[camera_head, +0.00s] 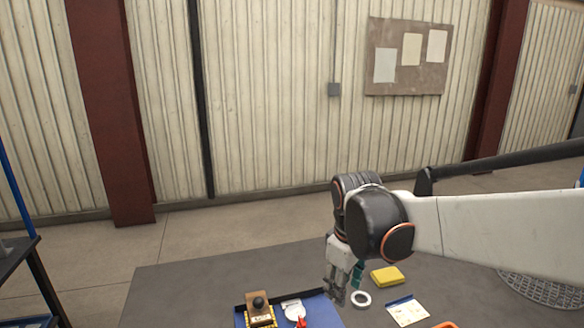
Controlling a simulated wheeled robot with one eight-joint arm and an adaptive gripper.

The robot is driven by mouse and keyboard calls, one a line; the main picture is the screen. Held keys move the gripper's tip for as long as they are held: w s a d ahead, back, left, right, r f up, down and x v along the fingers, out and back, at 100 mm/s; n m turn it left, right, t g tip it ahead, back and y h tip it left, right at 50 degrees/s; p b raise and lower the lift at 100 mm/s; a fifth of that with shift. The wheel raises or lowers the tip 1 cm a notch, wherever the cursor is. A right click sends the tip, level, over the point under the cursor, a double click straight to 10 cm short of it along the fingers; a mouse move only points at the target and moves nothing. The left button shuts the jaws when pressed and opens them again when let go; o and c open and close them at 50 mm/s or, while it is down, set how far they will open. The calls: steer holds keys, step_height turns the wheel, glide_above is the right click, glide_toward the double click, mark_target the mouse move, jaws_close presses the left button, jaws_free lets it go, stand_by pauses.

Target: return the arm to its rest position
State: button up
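My arm reaches in from the right over a dark grey table (190,285) and bends down at the wrist. My gripper (335,298) hangs low with its fingers pointing down, near the right side of a blue-lined tray (322,314). I see nothing held between the fingers, but they are too small in the picture to tell open from shut. A teal object (357,272) shows just right of the gripper, partly hidden by it.
A yellow block (387,276), a white ring (361,299) and a white card (408,311) lie right of the gripper. A metal mesh (545,291) lies far right. The table's left part is bare.

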steer(key=s+d+r+m+t, duration=0.1)
steer(key=s+d+m, duration=0.3)
steer(key=s, duration=0.4)
steer(key=s+d+m+t, duration=0.4)
steer(key=s+m, duration=0.1)
steer(key=s, duration=0.3)
steer(key=shift+r+t, duration=0.3)
steer(key=shift+r, duration=0.1)
